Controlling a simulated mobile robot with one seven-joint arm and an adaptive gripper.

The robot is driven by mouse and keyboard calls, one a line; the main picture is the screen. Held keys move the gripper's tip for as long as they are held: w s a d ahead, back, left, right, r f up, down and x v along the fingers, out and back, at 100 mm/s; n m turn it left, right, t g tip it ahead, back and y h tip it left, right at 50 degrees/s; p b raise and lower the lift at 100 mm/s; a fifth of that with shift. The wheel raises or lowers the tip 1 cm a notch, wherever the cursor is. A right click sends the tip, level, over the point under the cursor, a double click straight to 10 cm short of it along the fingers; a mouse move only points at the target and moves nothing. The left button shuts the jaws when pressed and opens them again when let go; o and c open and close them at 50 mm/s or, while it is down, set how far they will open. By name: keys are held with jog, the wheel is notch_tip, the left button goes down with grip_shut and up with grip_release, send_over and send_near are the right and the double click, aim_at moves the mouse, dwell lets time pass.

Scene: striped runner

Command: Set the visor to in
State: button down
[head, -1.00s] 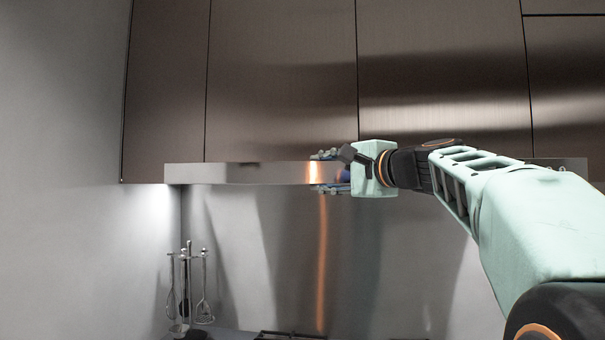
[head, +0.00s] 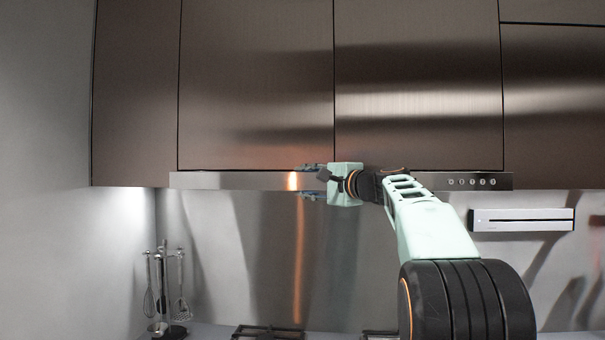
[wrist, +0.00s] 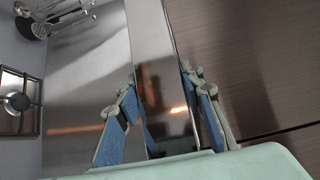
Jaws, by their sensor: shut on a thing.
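The visor (head: 235,181) is a long, thin metal strip running across under the upper cabinets. Its front face lies close to the line of the cabinet doors, with a row of small round buttons near its right end. My gripper (head: 306,181) is shut on the visor left of its middle, with one finger above the strip and one below. In the wrist view the visor (wrist: 152,45) runs up between the two blue-padded fingers of my gripper (wrist: 165,105). My gripper hides a short piece of the visor, and my arm covers part to the right.
Brushed metal cabinet doors (head: 255,90) rise just above the visor. Below are a metal backsplash (head: 345,265), a hob grate (head: 268,331) and a utensil stand (head: 162,290). A slotted white wall unit (head: 522,220) hangs at the right. The space under the visor is clear.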

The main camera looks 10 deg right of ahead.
jog(key=shift+w+d+r, duration=0.1)
jog(key=shift+w+r, duration=0.1)
jog(key=shift+r, duration=0.1)
jog(key=c, duration=1.8)
grip_release()
jog(key=o, duration=0.5)
jog(key=shift+w+f, duration=0.2)
jog(key=shift+o, duration=0.2)
jog(key=shift+s, duration=0.1)
jog(key=shift+d, duration=0.1)
jog(key=v, duration=1.2)
